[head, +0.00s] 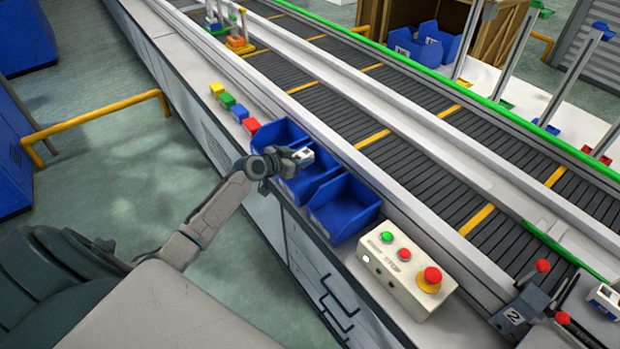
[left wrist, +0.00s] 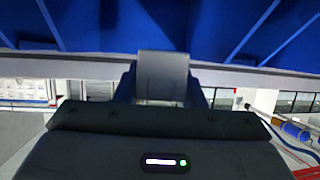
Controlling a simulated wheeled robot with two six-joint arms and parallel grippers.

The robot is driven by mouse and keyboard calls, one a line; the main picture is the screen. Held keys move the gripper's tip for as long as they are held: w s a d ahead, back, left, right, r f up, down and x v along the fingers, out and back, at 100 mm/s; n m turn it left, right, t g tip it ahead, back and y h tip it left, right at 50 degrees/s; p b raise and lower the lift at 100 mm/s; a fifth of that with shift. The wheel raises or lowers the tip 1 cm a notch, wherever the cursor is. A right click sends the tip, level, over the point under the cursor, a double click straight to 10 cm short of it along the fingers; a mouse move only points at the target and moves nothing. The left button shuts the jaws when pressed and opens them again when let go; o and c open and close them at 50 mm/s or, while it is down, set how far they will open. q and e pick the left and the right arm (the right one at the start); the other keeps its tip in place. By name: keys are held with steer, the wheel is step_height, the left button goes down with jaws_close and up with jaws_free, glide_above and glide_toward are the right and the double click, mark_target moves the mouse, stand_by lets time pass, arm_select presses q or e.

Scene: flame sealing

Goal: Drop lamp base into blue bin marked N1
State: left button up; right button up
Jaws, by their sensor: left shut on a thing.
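My left gripper (head: 287,162) is shut on a small white-and-grey piece (head: 303,156), likely the lamp base. It holds the piece above the row of three blue bins, over the middle bin (head: 311,183). The other two are the far bin (head: 270,136) and the near bin (head: 345,213). No N1 mark can be read on them. In the left wrist view a grey block (left wrist: 163,78) shows beyond the dark gripper body, with blue bin surfaces (left wrist: 160,22) above it. My right gripper is not in view.
A control box (head: 408,272) with green and red buttons and a red knob stands beside the near bin. Several coloured blocks (head: 234,108) lie beyond the far bin. A conveyor (head: 345,100) runs behind the bins. A lever device (head: 525,310) sits at the lower right.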

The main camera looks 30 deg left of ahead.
arm_select(q)
steer(key=o, duration=1.1)
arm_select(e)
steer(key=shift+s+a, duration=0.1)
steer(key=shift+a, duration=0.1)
arm_select(q)
steer(key=shift+s+a+r, duration=0.1)
steer(key=shift+s+a, duration=0.1)
steer(key=shift+s, duration=0.2)
steer(key=shift+b+v, duration=0.8)
steer(key=shift+v, duration=4.2)
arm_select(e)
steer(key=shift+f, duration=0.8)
arm_select(q)
steer(key=shift+d, duration=0.1)
